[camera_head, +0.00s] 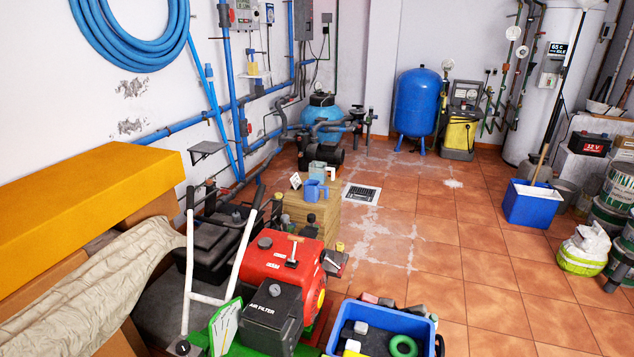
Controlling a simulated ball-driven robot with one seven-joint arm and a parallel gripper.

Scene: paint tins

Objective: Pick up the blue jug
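A small blue jug (312,191) stands upright on a wooden block-like stand (318,215) left of the picture's middle. Its handle seems to be on its right side. Right behind it is a pale teal and white container (318,171), partly hidden by the jug. A small white piece with dark marks (295,181) is at its left, and small dark items sit in front of it on the stand. My gripper is not in view.
A red machine with a black air-filter box (272,312) and white handles stands in front of the stand. A blue crate of items (340,318) is at the bottom. Tiled floor (440,235) is open to the right. A yellow-orange box (85,205) fills the left.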

